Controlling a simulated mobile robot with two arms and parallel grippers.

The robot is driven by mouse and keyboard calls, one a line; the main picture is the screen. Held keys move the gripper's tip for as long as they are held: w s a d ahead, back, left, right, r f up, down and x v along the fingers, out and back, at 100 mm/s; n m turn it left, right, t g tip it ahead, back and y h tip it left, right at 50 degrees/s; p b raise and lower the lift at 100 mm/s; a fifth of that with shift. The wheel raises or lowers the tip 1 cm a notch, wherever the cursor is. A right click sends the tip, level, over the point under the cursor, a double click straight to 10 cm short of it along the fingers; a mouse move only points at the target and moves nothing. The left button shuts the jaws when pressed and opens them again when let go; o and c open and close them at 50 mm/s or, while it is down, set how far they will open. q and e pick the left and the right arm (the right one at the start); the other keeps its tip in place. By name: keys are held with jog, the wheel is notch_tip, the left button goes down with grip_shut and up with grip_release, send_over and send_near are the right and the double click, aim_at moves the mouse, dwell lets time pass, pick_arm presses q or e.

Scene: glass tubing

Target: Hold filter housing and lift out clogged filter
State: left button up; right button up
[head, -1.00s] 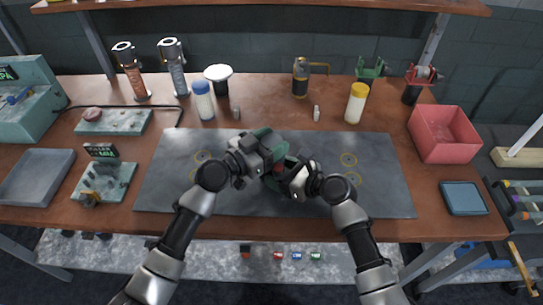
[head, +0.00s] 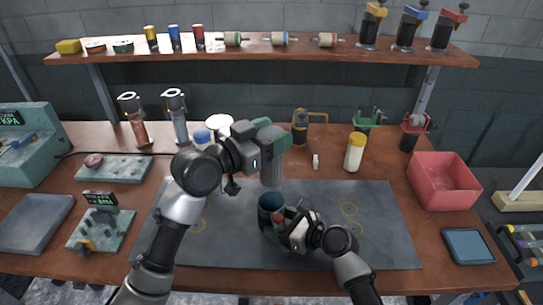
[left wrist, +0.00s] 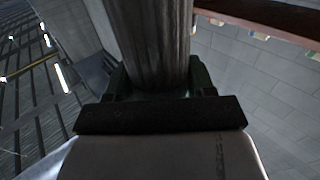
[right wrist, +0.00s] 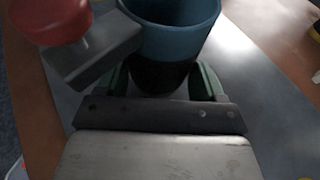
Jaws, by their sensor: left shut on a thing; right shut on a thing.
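The filter (head: 271,173) is a grey, ribbed cylinder, held upright in the head view. My left gripper (head: 270,148) is shut on its upper part, and the filter fills the jaws in the left wrist view (left wrist: 156,45). The filter housing (head: 270,203) is an open-topped teal cup standing on the dark mat. Its rim lies just below the filter's lower end, and the filter seems clear of it. My right gripper (head: 283,230) is shut on the housing's side. The right wrist view shows the housing (right wrist: 175,35) between the fingers, its inside mostly out of sight.
A red knob on a grey block (right wrist: 50,18) sits beside the housing. The dark mat (head: 370,225) is clear on both sides. A red bin (head: 445,190) and a blue tray (head: 467,245) are on the right. Bottles and a shelf (head: 150,50) stand behind.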

dwell(0.3)
jog(key=o, duration=0.8)
